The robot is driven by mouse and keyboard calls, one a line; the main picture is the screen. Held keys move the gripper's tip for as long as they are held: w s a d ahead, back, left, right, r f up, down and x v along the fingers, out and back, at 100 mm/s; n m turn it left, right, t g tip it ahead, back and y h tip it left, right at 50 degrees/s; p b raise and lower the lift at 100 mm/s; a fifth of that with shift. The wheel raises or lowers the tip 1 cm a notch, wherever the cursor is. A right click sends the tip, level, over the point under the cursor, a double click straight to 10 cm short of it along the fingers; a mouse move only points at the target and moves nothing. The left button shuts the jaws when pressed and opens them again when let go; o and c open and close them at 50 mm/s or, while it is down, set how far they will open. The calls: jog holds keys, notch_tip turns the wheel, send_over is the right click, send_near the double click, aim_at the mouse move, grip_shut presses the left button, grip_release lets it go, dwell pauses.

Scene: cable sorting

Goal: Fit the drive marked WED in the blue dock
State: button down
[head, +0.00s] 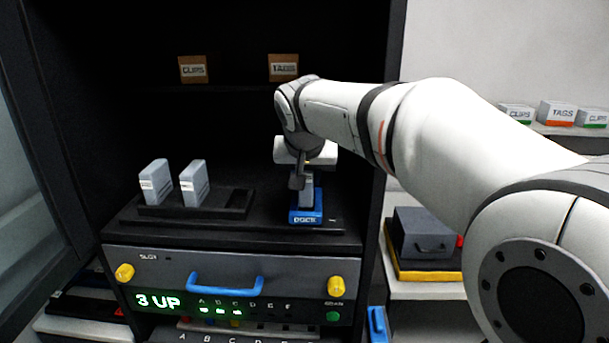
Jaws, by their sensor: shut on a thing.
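The blue dock (306,217), lettered DOCK, sits at the right of the black top of the rack unit. My gripper (305,182) is right above it, pointing down and shut on a grey drive (306,196). The drive is upright over the dock; I cannot tell whether it is seated or just above it. Its marking is hidden or too small to read. Two more grey drives, a left one (155,184) and a right one (193,184), stand upright in a black holder (237,204) to the left. Their labels are too small to read.
The rack unit (220,262) has a blue handle (225,283), yellow knobs and a display reading 3 UP. The cabinet's right wall (384,110) is close to my arm. The holder's right end is empty.

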jog(key=shift+f+b, duration=1.1)
jog(key=shift+f, duration=0.1)
dwell(1.1)
dwell(0.4)
jog(key=c, duration=0.6)
grip_release()
jog(key=shift+r, duration=0.1)
jog(key=shift+r+p, duration=2.6)
jog(key=shift+r, duration=0.8)
jog(key=shift+s+f, duration=0.1)
